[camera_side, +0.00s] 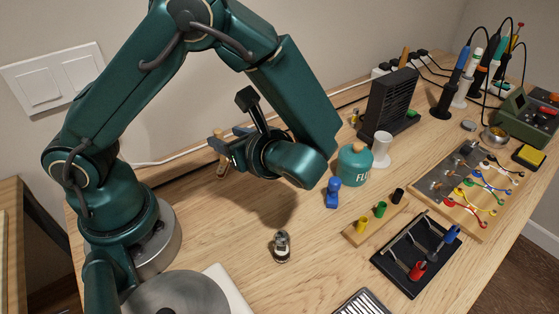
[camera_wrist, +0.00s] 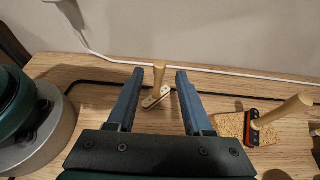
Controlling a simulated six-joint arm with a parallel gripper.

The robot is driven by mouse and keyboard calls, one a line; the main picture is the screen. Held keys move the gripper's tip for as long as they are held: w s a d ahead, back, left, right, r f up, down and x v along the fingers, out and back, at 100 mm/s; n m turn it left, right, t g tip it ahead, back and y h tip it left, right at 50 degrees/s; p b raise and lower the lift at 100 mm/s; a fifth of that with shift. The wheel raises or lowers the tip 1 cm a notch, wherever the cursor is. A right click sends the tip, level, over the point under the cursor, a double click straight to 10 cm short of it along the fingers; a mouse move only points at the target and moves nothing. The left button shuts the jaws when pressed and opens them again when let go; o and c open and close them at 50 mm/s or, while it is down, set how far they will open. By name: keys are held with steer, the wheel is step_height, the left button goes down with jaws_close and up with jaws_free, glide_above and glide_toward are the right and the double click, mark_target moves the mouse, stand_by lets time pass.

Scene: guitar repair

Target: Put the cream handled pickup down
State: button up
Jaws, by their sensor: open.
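The cream handled pickup (camera_wrist: 153,98) stands on the wooden table in the wrist view, its pale wooden handle (camera_wrist: 159,76) pointing up. My gripper (camera_wrist: 160,72) is open, with one finger on each side of the handle and a gap on both sides.
A cork pad (camera_wrist: 232,128) with another wooden-handled piece (camera_wrist: 285,112) lies right of my gripper in the wrist view. A white cable (camera_wrist: 215,67) runs along the wall. A teal bottle (camera_side: 354,165) and a blue piece (camera_side: 333,192) stand farther right.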

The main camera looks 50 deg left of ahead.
steer(key=s+d+r+n+t+h, duration=0.2)
steer(key=n+h, duration=0.4)
steer(key=n, duration=0.3)
steer(key=s+d+r+n+t+h, duration=0.3)
steer(key=d+r+n+h, duration=0.2)
steer(key=n+h, duration=0.2)
steer(key=shift+s+d+r+n+t, duration=0.2)
steer(key=shift+r+n+t, duration=0.15)
steer(key=shift+n, duration=0.65)
